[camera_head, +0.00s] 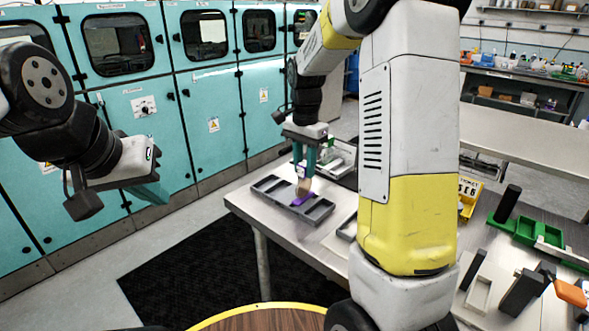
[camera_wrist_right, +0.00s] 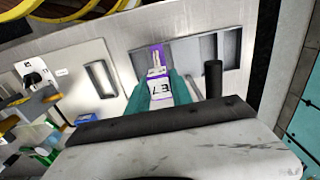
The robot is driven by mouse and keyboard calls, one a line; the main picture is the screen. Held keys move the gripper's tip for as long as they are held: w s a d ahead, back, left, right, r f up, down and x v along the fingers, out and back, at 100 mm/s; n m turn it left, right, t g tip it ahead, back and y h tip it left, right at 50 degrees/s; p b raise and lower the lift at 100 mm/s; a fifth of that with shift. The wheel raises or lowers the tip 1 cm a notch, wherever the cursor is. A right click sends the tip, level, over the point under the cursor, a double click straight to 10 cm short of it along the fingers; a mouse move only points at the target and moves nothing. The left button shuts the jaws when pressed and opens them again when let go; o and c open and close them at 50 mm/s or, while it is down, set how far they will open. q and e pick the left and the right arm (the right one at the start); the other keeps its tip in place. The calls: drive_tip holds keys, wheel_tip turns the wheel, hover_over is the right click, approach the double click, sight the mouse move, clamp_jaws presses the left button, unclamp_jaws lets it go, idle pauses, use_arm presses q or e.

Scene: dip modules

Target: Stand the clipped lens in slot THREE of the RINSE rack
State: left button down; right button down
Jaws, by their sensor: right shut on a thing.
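My right gripper (camera_head: 304,160) is shut on a pale clip that carries a purple lens (camera_head: 303,194). In the right wrist view the teal fingers (camera_wrist_right: 161,97) flank a white tag marked "E7" on the clip, with the purple lens (camera_wrist_right: 136,62) beyond it. The lens is over a dark grey rack (camera_head: 270,184) with several slots, which also shows in the right wrist view (camera_wrist_right: 192,50). I cannot tell whether the lens is inside a slot or just above it, and no rack label is readable. My left gripper (camera_head: 150,190) is empty, away from the table; its finger gap is unclear.
The rack stands on a metal table (camera_head: 255,222). A smaller grey tray (camera_wrist_right: 99,79) lies beside it, partly hidden by my right arm in the head view. Green bins (camera_head: 526,229) and dark blocks stand at the right. Teal cabinets (camera_head: 140,115) line the back left.

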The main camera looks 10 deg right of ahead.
sight(304, 182)
drive_tip(key=shift+w+d+f, duration=0.1)
drive_tip(key=shift+w+d, duration=0.05)
drive_tip(key=shift+w, duration=0.3)
drive_tip(key=shift+w+d+f, duration=0.1)
drive_tip(key=shift+w+d, duration=0.05)
drive_tip(key=shift+w, duration=0.25)
drive_tip(key=shift+f, duration=1.6)
drive_tip(key=shift+f, duration=0.2)
drive_tip(key=c, duration=1.4)
unclamp_jaws()
drive_tip(key=shift+r, duration=0.1)
